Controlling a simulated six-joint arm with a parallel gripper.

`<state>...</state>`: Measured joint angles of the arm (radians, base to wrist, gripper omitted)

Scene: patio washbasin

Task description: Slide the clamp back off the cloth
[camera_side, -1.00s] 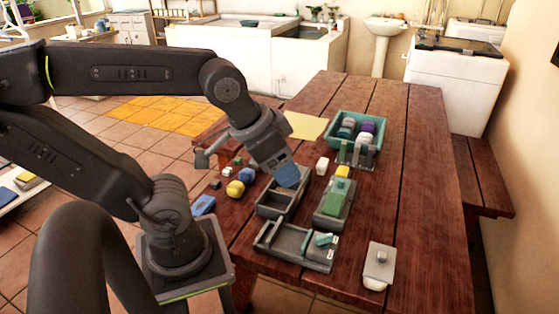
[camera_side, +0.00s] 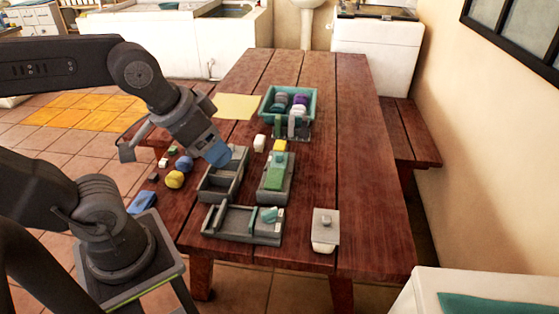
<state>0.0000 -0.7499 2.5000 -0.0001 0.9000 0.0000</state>
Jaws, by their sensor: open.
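My gripper (camera_side: 217,155) points down at the far left end of a grey divided tray (camera_side: 208,190). It is open; its tip looks blue, and I cannot tell whether that is the fingers or something at them. A low grey fixture (camera_side: 232,224) in front holds a small teal piece (camera_side: 268,215). Which of these parts are the clamp and the cloth is too small to tell.
A teal bin (camera_side: 267,104) of rolled items stands behind, with grey upright parts (camera_side: 291,127) before it. A light grey box (camera_side: 325,228) sits at front right. Small blue and yellow objects (camera_side: 174,179) lie left of the tray. The table's right side (camera_side: 360,160) is clear.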

